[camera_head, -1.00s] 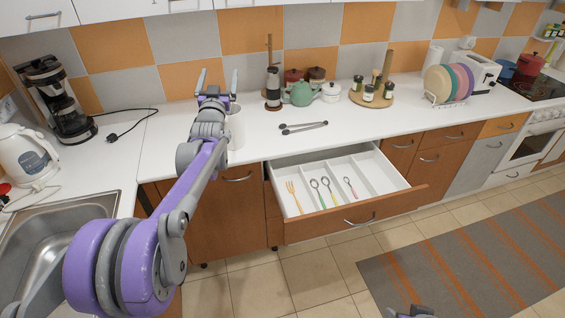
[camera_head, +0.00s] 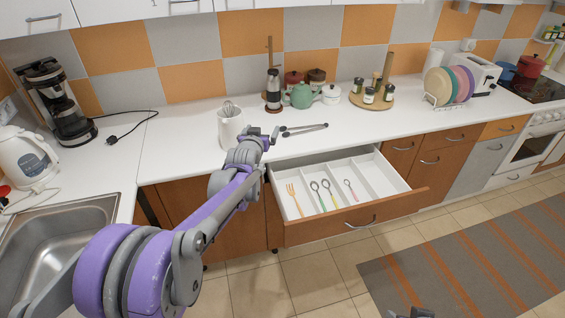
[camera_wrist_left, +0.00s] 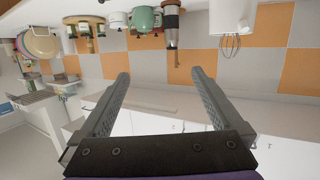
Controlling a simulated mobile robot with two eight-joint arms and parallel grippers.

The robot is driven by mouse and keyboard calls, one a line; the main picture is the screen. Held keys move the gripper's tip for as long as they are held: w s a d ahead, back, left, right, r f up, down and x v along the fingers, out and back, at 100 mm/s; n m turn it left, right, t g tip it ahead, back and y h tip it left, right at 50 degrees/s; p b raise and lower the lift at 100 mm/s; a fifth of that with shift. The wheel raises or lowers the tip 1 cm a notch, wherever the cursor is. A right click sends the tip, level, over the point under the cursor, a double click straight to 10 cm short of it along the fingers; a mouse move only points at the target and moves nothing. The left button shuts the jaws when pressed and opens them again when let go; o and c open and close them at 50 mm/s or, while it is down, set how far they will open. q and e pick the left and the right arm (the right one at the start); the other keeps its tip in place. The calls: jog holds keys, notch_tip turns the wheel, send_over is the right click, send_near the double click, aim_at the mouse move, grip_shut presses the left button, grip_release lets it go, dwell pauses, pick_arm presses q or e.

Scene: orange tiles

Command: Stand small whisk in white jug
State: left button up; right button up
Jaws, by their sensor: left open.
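The white jug (camera_head: 230,130) stands upright on the counter left of centre. The small whisk (camera_head: 229,108) stands in it, its wire loops above the rim and its lower part hidden inside. In the left wrist view, which is upside down, the jug (camera_wrist_left: 230,18) and the whisk's wires (camera_wrist_left: 231,46) show at the upper right. My left gripper (camera_head: 264,132) is open and empty, to the right of the jug and apart from it. Its two spread fingers (camera_wrist_left: 160,73) have nothing between them. A small grey part of my right gripper (camera_head: 409,312) shows at the bottom edge.
Dark tongs (camera_head: 305,129) lie right of my left gripper. A green teapot (camera_head: 301,96), a pepper mill (camera_head: 273,90) and canisters stand behind. An open drawer (camera_head: 349,213) with utensils juts out below the counter.

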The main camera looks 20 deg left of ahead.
pick_arm(q)
jog(key=s+d+f+g+h, duration=0.2)
jog(key=s+d+f+g, duration=0.1)
jog(key=d+f, duration=0.5)
jog(key=shift+s+f+m+g, duration=0.15)
jog(key=shift+s+m+g, duration=0.15)
jog(key=shift+s, duration=0.15)
jog(key=shift+a, duration=0.1)
dwell(0.3)
jog(key=s+d+r+g, duration=0.2)
jog(key=s, duration=1.5)
jog(key=s+f+g, duration=0.1)
jog(key=s+f, duration=0.2)
jog(key=s, duration=0.7)
jog(key=s+f+m+g, duration=0.1)
jog(key=s+f+g, duration=0.1)
jog(key=s, duration=0.8)
jog(key=shift+s+f, duration=0.15)
jog(key=shift+f, duration=0.35)
jog(key=shift+a, duration=0.1)
pick_arm(e)
jog(key=shift+c, duration=0.2)
